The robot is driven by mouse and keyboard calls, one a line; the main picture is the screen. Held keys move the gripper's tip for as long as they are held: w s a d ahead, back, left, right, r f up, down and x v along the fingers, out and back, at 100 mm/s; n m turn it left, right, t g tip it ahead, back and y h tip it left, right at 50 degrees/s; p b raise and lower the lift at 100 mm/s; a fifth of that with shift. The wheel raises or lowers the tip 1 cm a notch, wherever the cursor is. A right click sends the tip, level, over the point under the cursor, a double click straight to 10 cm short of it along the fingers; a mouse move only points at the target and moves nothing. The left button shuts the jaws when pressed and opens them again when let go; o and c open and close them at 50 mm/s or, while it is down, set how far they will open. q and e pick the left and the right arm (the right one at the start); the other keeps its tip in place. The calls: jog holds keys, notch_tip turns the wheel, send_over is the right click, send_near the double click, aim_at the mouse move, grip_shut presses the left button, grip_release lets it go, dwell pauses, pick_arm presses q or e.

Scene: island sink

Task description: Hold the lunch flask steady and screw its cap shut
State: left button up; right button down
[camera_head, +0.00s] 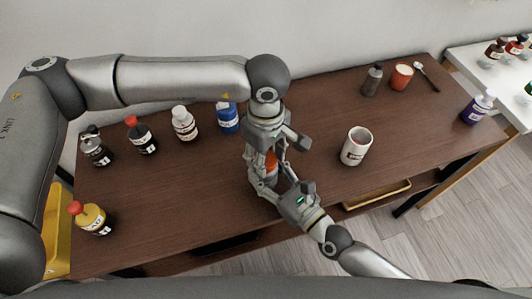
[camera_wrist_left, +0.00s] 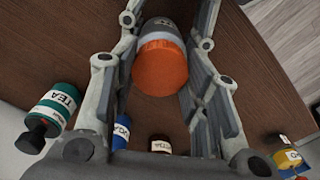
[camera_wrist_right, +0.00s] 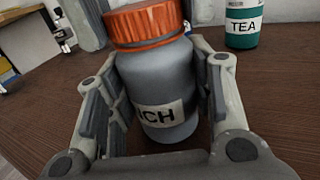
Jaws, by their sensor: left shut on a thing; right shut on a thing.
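The lunch flask (camera_wrist_right: 158,85) is a grey body with a white label reading "ICH", standing upright on the brown table. Its orange cap (camera_wrist_right: 146,22) sits on top; the cap also shows in the left wrist view (camera_wrist_left: 160,66) and partly in the head view (camera_head: 270,163). My left gripper (camera_head: 268,158) comes down from above and is shut on the cap, with a finger on each side. My right gripper (camera_head: 276,184) comes in low from the front right and is shut on the flask body. In the head view the grippers hide most of the flask.
A white mug (camera_head: 356,148) stands to the right. Several bottles, including a blue one (camera_head: 228,118), line the left back, and a yellow one (camera_head: 91,218) stands front left.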

pick_arm(q)
jog(key=m, duration=0.5)
jog(key=shift+w+m, duration=0.1)
jog(key=shift+m, duration=0.3)
jog(key=o, duration=1.2)
notch_tip(320, 180, up, 12)
pick_arm(e)
jog(key=c, duration=0.6)
grip_release()
